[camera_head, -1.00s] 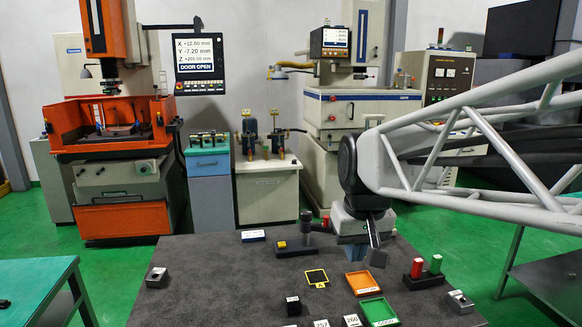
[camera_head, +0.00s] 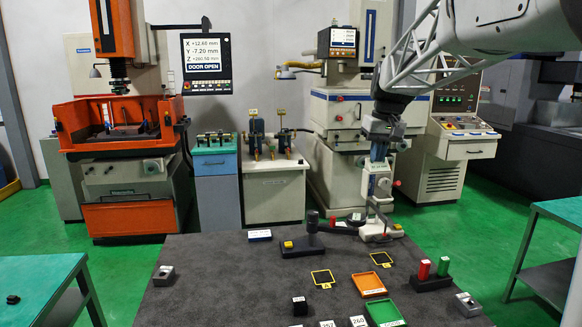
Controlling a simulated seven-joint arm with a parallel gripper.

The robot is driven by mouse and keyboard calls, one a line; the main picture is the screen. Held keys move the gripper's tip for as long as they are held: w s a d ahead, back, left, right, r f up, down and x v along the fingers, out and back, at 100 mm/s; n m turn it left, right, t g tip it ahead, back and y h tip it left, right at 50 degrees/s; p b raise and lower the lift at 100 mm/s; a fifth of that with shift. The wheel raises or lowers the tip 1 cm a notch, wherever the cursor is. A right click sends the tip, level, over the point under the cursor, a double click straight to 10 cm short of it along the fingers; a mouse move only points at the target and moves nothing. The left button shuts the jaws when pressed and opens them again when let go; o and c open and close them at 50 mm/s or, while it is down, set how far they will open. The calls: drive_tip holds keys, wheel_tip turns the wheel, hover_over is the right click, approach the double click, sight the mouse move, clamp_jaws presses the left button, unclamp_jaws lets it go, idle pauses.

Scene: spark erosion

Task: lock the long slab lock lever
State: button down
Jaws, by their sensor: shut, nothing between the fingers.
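My gripper (camera_head: 379,152) points down from the dark wrist at the end of my arm, right of centre. It is shut and empty. Directly below it in the picture is a pale upright fixture (camera_head: 379,188) with a label, on a base at the back right of the dark table. A small red knob (camera_head: 397,183) shows at its right side. I cannot tell for sure which part is the long slab lock lever, or whether it is locked. The gap between my fingertips and the fixture cannot be judged; my gripper overlaps its top.
A black block with a dark cylinder (camera_head: 313,232) stands left of the fixture. In front are an orange tray (camera_head: 356,281), a green tray (camera_head: 371,317), a black stand (camera_head: 431,284) with red and green cylinders, and a grey block (camera_head: 468,303). The table's left half is mostly clear.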

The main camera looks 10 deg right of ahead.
drive_tip(key=w+d+y, duration=0.1)
drive_tip(key=w+d, duration=1.8)
drive_tip(key=d, duration=0.4)
drive_tip(key=shift+w+d+f, duration=0.2)
drive_tip(key=shift+w+d, duration=0.05)
drive_tip(key=shift+d, duration=0.1)
drive_tip(key=shift+f, duration=0.2)
approach(394, 185)
drive_tip(key=w+d+f, duration=0.2)
drive_tip(key=w+d, duration=0.1)
drive_tip(key=shift+s+a+f, duration=0.5)
drive_tip(key=shift+a+f, duration=0.1)
drive_tip(key=shift+f, duration=0.15)
drive_tip(key=shift+s+a+f, duration=0.5)
drive_tip(key=shift+a+f, duration=0.05)
drive_tip(key=shift+f, duration=0.25)
drive_tip(key=shift+s+f, duration=0.1)
